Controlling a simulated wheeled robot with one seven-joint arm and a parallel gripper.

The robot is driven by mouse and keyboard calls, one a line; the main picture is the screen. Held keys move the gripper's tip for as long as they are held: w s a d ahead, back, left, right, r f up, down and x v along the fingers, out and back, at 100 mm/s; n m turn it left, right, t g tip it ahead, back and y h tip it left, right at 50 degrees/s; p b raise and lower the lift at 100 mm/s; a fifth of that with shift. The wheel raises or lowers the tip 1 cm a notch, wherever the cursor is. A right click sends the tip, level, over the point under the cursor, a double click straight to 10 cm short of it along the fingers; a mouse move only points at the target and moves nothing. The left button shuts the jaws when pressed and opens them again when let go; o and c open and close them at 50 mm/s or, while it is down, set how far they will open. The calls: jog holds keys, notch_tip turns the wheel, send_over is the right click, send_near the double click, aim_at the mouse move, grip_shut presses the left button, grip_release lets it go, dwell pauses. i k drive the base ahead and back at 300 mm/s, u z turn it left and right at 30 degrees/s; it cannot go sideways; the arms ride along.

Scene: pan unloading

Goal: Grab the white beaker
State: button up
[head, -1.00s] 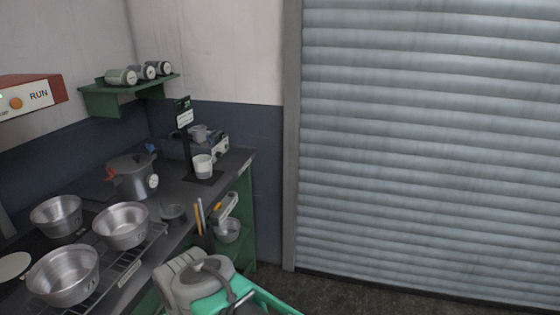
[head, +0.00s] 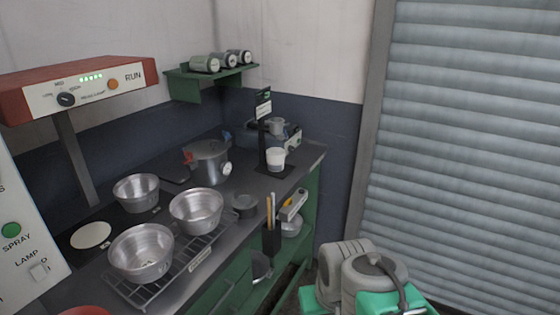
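The white beaker (head: 276,159) stands upright on a dark flat base plate (head: 275,170) at the far right end of the dark workbench. A dark post with a small lit display (head: 263,104) rises just behind and left of it. The beaker's front and rim are in clear view, and nothing touches it from the front. My gripper is not in view, so its state and its distance from the beaker do not show.
A lidded pot (head: 207,162) stands left of the beaker, with several metal pans, including one (head: 196,211), on the nearer bench. A holder with wooden sticks (head: 271,240) hangs at the bench's front edge. A shelf (head: 212,75) with jars is above. A roller shutter (head: 470,130) is at right.

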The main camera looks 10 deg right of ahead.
aim_at(276, 160)
jog(key=z, duration=1.5)
jog(key=i, duration=2.35)
jog(key=u, duration=3.8)
